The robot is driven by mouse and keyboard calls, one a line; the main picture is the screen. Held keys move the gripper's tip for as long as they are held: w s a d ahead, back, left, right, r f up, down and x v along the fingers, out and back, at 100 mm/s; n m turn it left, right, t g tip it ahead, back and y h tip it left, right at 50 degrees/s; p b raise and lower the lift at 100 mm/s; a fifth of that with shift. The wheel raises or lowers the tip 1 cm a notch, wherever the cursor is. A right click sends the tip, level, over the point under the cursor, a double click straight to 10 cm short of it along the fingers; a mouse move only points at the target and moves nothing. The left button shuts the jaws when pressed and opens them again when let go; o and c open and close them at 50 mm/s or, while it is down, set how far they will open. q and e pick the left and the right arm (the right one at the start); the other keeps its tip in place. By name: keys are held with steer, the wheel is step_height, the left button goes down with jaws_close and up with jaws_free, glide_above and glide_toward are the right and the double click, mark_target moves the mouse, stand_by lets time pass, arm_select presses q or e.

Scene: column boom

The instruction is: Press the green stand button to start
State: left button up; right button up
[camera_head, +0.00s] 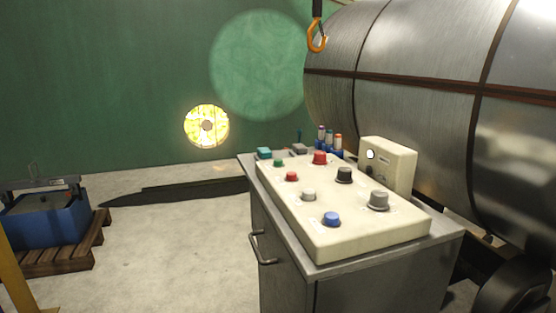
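A cream control panel (345,236) lies on top of a grey metal cabinet (285,240) right of the middle. The small green button (278,162) is at the panel's far left corner. Near it are a small red button (291,176) and a larger red button (320,158). Black (344,175) and grey (378,200) knobs, a pale button (308,195) and a blue button (331,219) are nearer to me. Neither of my grippers is in the view.
A big steel cylinder (420,80) fills the right side behind the cabinet. An orange hook (317,38) hangs above. A blue box (45,220) sits on a wooden pallet (65,258) at the left. The floor (170,250) between pallet and cabinet is clear.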

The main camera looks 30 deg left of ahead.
arm_select(q)
jaws_close()
stand_by(1.4)
